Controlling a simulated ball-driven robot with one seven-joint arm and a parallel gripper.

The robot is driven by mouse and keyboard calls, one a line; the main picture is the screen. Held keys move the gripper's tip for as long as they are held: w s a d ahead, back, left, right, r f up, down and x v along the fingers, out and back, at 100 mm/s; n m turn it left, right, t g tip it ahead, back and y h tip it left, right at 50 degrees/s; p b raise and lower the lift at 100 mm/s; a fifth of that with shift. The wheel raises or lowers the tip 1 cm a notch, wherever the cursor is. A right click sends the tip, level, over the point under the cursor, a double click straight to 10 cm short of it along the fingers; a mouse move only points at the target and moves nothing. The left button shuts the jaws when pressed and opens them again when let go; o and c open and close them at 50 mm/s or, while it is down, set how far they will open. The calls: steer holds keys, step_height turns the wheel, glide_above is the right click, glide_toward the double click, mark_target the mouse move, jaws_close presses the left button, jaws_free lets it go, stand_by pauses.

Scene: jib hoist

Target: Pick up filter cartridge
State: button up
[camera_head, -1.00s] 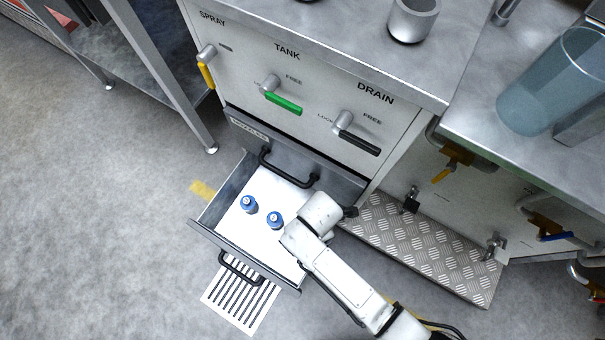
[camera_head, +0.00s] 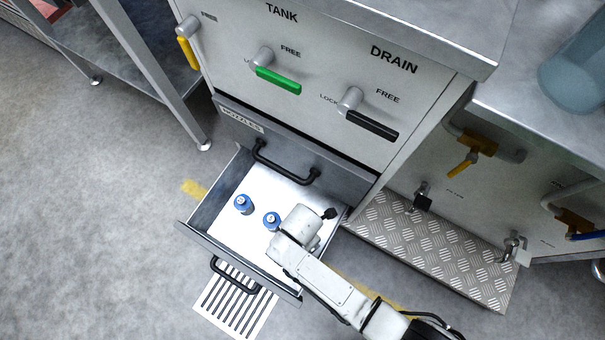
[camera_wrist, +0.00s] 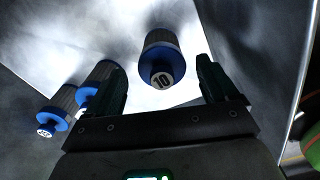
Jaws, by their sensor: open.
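Blue and grey filter cartridges stand in an open drawer (camera_head: 240,266) low in the cabinet. In the head view, two show: one at the left (camera_head: 243,204) and one nearer the arm (camera_head: 271,221). In the wrist view, a cartridge marked 10 (camera_wrist: 161,60) lies between the fingers of my gripper (camera_wrist: 161,68), with a gap on both sides. Two more cartridges, an outer one (camera_wrist: 52,118) and one partly behind the left finger (camera_wrist: 92,84), are at the left. My gripper is open and empty. In the head view my arm hides its fingers and the third cartridge.
The cabinet front above carries a green lever (camera_head: 279,81), a black lever (camera_head: 372,126) and a yellow lever (camera_head: 188,52). A treadplate step (camera_head: 430,245) is at the right.

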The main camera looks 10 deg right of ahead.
step_height(320, 180, down, 5)
steer(key=b, duration=0.3)
steer(key=shift+s, duration=0.1)
steer(key=shift+r, duration=0.1)
steer(key=shift+c, duration=0.4)
steer(key=c, duration=1)
